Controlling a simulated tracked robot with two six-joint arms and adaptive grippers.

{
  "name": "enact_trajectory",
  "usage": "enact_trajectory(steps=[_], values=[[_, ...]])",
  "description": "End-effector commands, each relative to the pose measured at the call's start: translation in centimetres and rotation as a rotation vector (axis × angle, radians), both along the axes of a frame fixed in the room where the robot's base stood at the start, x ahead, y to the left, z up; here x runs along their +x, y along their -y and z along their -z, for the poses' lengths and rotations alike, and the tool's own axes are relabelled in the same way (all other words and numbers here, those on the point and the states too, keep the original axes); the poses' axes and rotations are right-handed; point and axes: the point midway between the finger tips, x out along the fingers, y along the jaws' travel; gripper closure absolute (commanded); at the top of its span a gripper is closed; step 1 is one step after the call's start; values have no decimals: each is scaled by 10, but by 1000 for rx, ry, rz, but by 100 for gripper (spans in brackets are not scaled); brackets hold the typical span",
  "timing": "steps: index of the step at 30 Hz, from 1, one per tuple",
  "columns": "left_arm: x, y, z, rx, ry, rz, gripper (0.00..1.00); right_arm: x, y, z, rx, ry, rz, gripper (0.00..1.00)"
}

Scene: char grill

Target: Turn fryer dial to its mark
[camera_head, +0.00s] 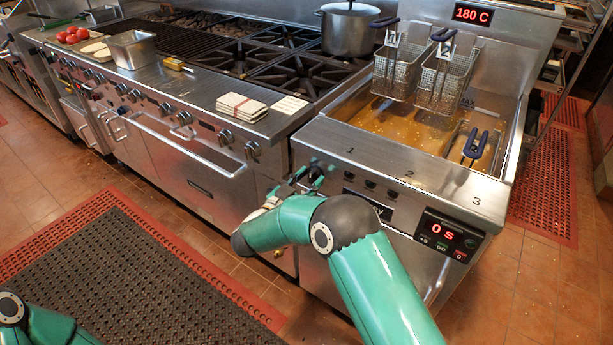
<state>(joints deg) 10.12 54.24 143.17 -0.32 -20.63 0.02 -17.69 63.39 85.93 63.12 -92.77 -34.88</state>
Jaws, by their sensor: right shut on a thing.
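The fryer (328,137) stands on the right, its steel front facing me. My right gripper (314,172) is at the left end of the fryer's front panel, shut on the fryer dial. The gripper's fingers cover the dial, so its pointer and its mark cannot be read. Several small dark knobs or buttons (370,184) sit on the panel to the right of the gripper. My left arm shows only at the bottom left corner; its gripper is out of view.
Two fryer baskets (443,80) hang at the back and a third, blue-handled one (474,145) sits at the right. A display reads 180 C (472,14), another 0 s (447,234). The range (200,90) with a pot (348,30) stands left. The matted floor (120,270) is clear.

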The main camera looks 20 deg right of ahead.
Motion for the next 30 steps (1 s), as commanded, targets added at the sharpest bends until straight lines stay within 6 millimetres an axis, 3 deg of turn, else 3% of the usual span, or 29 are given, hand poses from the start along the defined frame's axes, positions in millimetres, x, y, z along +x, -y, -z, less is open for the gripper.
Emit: enact_trajectory(steps=[23, 24, 28, 30], values=[[0, 0, -7, 0, 0, 0, 60, -2, 3, 6, -70, -108, 8, 94], [0, 0, -7, 0, 0, 0, 60, -2, 3, 7, -70, -108, 8, 54], [0, 0, -7, 0, 0, 0, 60, -1, 3, 5, -71, -104, 7, 34], [0, 0, -7, 0, 0, 0, 60, -1, 2, 4, -71, -103, 6, 34]])
